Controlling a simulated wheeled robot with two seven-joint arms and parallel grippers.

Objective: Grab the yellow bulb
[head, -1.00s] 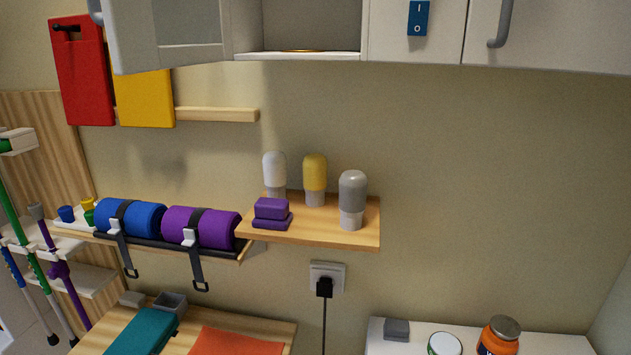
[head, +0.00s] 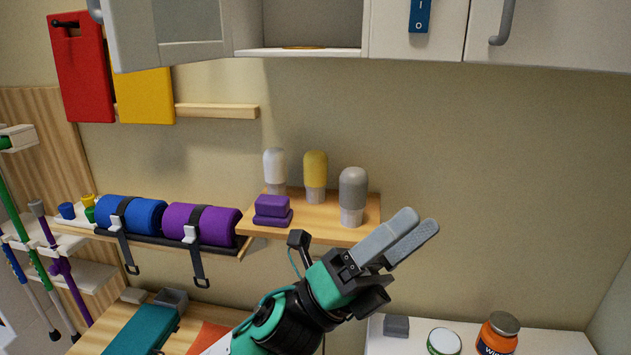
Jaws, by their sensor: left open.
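The yellow bulb (head: 315,172) stands upright on a small wooden wall shelf (head: 300,226), its pale base down. A white bulb (head: 275,166) stands to its left and a grey bulb (head: 353,190) to its right and nearer the front edge. My left gripper (head: 410,233) is in front of and below the shelf's right end, its grey fingers pointing up and right. It is open and empty, apart from the bulbs. My right gripper is not in view.
Purple blocks (head: 272,210) lie on the shelf's left front. A cabinet (head: 300,54) hangs above. Blue (head: 130,215) and purple (head: 201,224) rolls lie on a rack at left. A white counter with an orange jar (head: 498,335) is at lower right.

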